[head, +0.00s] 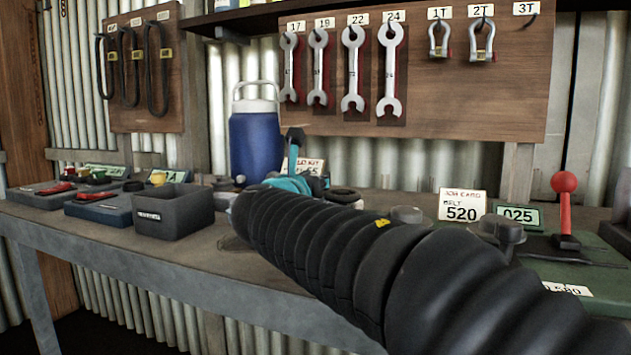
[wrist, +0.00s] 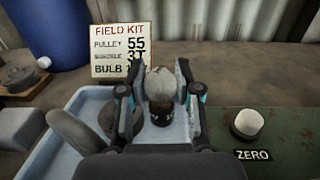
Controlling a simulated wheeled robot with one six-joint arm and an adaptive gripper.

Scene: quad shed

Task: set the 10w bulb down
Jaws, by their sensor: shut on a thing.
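The bulb (wrist: 160,85), with a pale round globe and a dark base, stands upright between the fingers of my gripper (wrist: 158,100) in the wrist view. My gripper is shut on it. The bulb is over a light blue tray (wrist: 62,160); I cannot tell whether its base touches the tray floor. A dark round thing lies in the tray left of the bulb, partly behind a finger. Behind the tray stands a FIELD KIT card (wrist: 122,45) listing pulley 55, shackle 3T and bulb, its last value hidden. In the head view my arm hides the bulb and most of the gripper.
A green unit with a white knob (wrist: 247,123) marked ZERO is close right of the tray. A blue jug (head: 254,140) stands behind. A dark grey bin (head: 173,210) is to the left. A red-knobbed lever (head: 565,205) and 520 job card (head: 462,206) are to the right.

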